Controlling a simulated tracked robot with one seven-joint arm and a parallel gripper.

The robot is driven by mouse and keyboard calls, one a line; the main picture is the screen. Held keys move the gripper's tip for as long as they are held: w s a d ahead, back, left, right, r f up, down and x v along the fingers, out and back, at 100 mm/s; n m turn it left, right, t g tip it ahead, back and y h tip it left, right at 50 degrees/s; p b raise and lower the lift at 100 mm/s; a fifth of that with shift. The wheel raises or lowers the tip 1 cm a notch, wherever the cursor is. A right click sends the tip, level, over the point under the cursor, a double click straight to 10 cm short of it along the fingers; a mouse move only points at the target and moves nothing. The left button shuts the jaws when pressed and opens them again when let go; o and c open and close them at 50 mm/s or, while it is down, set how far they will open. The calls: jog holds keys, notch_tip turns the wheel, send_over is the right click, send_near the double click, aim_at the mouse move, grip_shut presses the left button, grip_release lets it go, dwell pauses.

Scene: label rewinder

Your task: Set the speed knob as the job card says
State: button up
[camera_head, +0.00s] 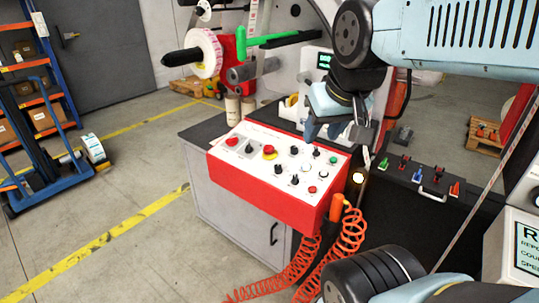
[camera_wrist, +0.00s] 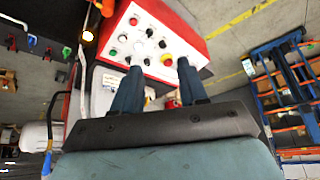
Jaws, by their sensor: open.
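The control panel (camera_head: 262,168) is a red box with a white sloping top, carrying several black knobs and coloured buttons. Its labels are too small to read, so I cannot tell which black knob (camera_head: 294,180) is the speed knob. My gripper (camera_head: 333,130) is above the panel's back right part, apart from it, with nothing between its fingers. In the wrist view, the two blue fingers (camera_wrist: 159,66) stand apart and point toward the panel (camera_wrist: 192,40). A white sign (camera_head: 526,258) at the right edge is cut off, showing "R", "REPO", "COU" and "SPE"; I cannot tell whether it is the job card.
A red emergency button (camera_head: 269,149) on yellow sits among the knobs. An orange coiled hose (camera_head: 348,235) hangs at the panel's right front. A dark surface with coloured levers (camera_head: 405,162) lies to the right. A label roll (camera_head: 204,53) and green bar (camera_head: 280,40) stand behind.

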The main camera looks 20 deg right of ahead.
jog(key=shift+o, duration=0.9)
jog(key=shift+w, duration=0.1)
jog(key=shift+o, duration=0.4)
jog(key=shift+w, duration=0.2)
jog(key=m+g+y, duration=0.4)
jog(key=m, duration=1.4)
send_over(278, 166)
jog(key=s+d, duration=0.3)
jog(key=d, duration=0.3)
notch_tip(278, 166, down, 16)
jog(key=shift+t+y, duration=0.3)
jog(key=x, duration=1.3)
jog(key=shift+a, duration=0.25)
